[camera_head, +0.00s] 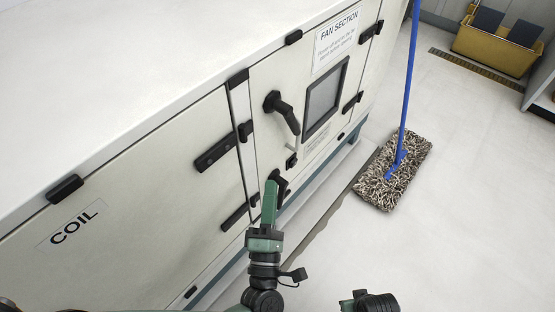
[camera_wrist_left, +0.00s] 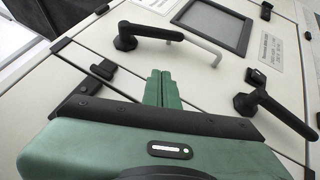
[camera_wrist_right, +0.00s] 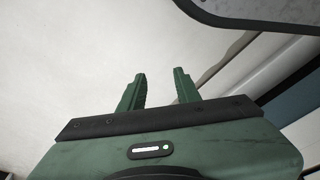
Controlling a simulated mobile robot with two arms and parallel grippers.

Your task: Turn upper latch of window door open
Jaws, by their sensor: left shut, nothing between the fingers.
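The window door (camera_head: 310,140) is a pale panel marked FAN SECTION and looks closed. Its upper latch (camera_head: 283,112) is a black lever pointing down along the door. In the left wrist view the upper latch (camera_wrist_left: 150,32) lies at upper left. The lower latch (camera_wrist_left: 270,108) is at right in that view. My left gripper (camera_head: 270,186) is shut and empty, in front of the lower part of the door, below the upper latch and apart from it. It partly covers the lower latch (camera_head: 281,186) in the head view. My right gripper (camera_wrist_right: 158,85) is open and empty.
The door has a dark window (camera_head: 323,99) and a silver handle (camera_wrist_left: 207,51). The COIL panel (camera_head: 130,210) adjoins it, with black hinges between. A mop (camera_head: 394,174) stands on the floor at right; a yellow bin (camera_head: 492,50) is farther back. Floor at lower right is clear.

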